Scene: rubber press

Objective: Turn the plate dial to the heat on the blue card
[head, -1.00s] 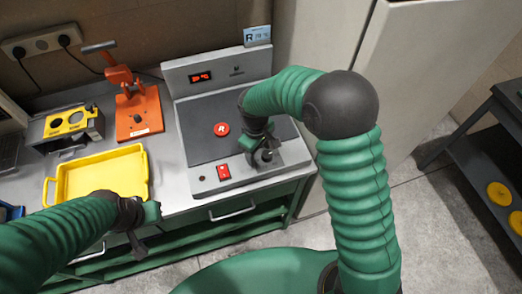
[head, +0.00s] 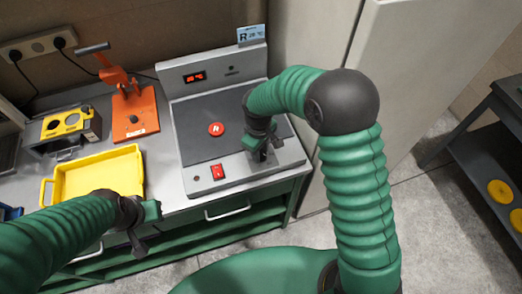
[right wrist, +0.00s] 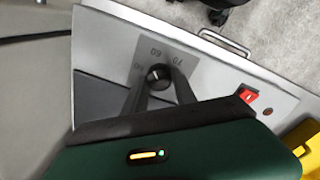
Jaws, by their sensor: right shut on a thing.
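The grey heating press (head: 240,172) has a dark plate and a raised back panel with a small red display (head: 195,77), its digits too small to read surely. The blue card (head: 251,35) stands on top of that panel, marked with an R and small writing I cannot fully read. The plate dial (right wrist: 157,73) is a dark round knob with a light mark, beside printed scale numbers. My right gripper (right wrist: 158,88) is shut on the dial; in the head view (head: 262,151) it hides the dial. My left gripper (head: 144,232) hangs before the bench, its jaws unclear.
A red disc (head: 216,129) marked R lies on the plate. A red switch (head: 217,171) is on the press's front. Left of it are a yellow tray (head: 137,181), an orange hand press (head: 134,115) and a yellow-topped holder (head: 58,124). A dark shelf (head: 475,150) stands right.

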